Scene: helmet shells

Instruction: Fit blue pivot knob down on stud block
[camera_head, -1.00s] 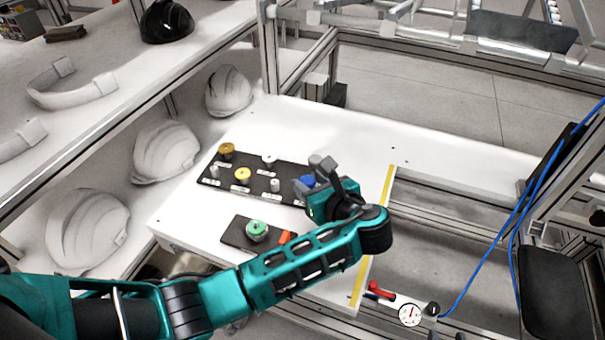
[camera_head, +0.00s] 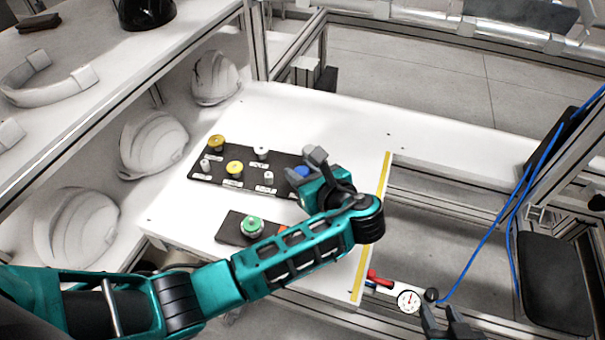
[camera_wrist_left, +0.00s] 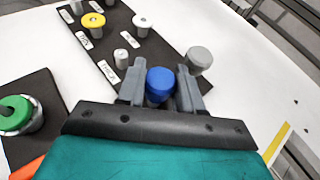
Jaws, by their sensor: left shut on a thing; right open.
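The blue pivot knob (camera_head: 299,173) sits at the right end of the long black board (camera_head: 208,178). In the left wrist view the knob (camera_wrist_left: 160,82) is between the grey fingers of my left gripper (camera_wrist_left: 161,92), which is shut on it. My left gripper (camera_head: 307,170) is low over the board's end. The underside of the knob is hidden, so I cannot tell whether it touches the board. I cannot pick out the stud block with certainty. A small dark board (camera_head: 230,228) carries a green-topped knob (camera_head: 252,225). My right gripper (camera_head: 443,316) is open and empty at the bottom edge.
Yellow-topped (camera_head: 235,168) and white-topped pieces (camera_head: 262,152) stand on the long board. A grey round-topped piece (camera_wrist_left: 200,59) is beside my right-hand finger. Helmet shells (camera_head: 152,143) sit at left. A dial gauge (camera_head: 408,300) is at the front. The white table behind is clear.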

